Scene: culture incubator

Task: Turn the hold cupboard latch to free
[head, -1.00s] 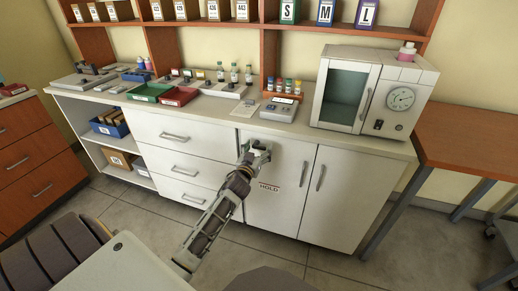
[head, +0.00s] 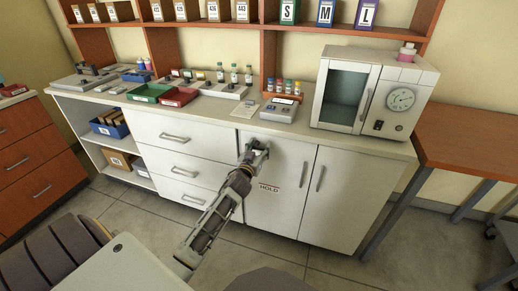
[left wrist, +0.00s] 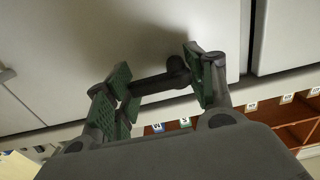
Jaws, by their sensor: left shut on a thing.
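The hold cupboard door (head: 277,215) is shut in the white counter unit and carries a HOLD label (head: 269,188). My left gripper (head: 257,147) is at the upper left part of this door, just below the counter edge. In the left wrist view the latch (left wrist: 160,84) is a dark bar with a round knob-like end, close against the pale door. The green-padded fingers of my left gripper (left wrist: 158,82) are on either side of it, shut on it. In the head view the gripper hides most of the latch. My right gripper is not in view.
The counter top (head: 225,113) above holds trays, vials and a small device (head: 281,108). A white incubator (head: 368,92) stands at its right end. The neighbouring door handle (head: 320,178) is to the right, drawers (head: 178,166) to the left. The floor in front is clear.

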